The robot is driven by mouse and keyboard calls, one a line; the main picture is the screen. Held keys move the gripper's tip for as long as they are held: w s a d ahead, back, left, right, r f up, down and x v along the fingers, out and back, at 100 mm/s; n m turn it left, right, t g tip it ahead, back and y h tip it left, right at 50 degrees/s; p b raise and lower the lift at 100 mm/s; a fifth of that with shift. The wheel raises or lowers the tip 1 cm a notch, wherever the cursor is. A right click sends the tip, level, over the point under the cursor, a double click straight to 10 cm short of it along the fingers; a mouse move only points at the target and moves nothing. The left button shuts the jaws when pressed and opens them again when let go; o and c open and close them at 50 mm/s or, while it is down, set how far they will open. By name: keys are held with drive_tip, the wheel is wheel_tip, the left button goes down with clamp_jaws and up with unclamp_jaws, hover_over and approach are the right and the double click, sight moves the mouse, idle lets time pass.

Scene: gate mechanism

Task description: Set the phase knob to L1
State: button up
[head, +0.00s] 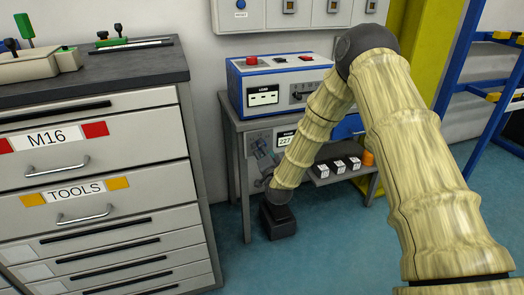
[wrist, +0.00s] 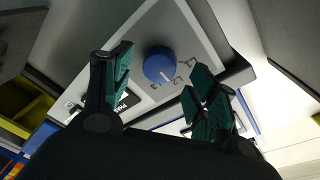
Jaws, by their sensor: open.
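The phase knob (wrist: 158,65) is a round blue dial on a grey panel, between my gripper's fingers in the wrist view. A pale mark shows on its lower side, and dark characters lie beside it, too small and tilted to read surely. My gripper (wrist: 160,78) is open, with one green-padded finger on each side of the knob; whether either touches it I cannot tell. In the head view my gripper (head: 262,152) is at the grey panel below the bench top, and it hides the knob there. A display (head: 285,140) reading about 227 is beside it.
A blue and white instrument box (head: 280,80) stands on the bench above. A low shelf (head: 340,175) holds several small blocks and an orange cylinder (head: 368,158). A grey drawer cabinet (head: 100,180) stands close on the left. Blue floor lies between it and the bench.

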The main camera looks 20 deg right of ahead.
drive_tip(key=shift+w+d, duration=0.1)
drive_tip(key=shift+w, duration=1)
drive_tip(key=shift+c, duration=0.2)
drive_tip(key=c, duration=1)
drive_tip(key=n+p, duration=0.1)
drive_tip(key=n, duration=0.4)
drive_tip(key=n+t+y+p, duration=0.1)
drive_tip(key=n, duration=0.4)
drive_tip(key=shift+f, duration=0.15)
drive_tip(key=shift+d+n, duration=0.1)
drive_tip(key=shift+n, duration=0.2)
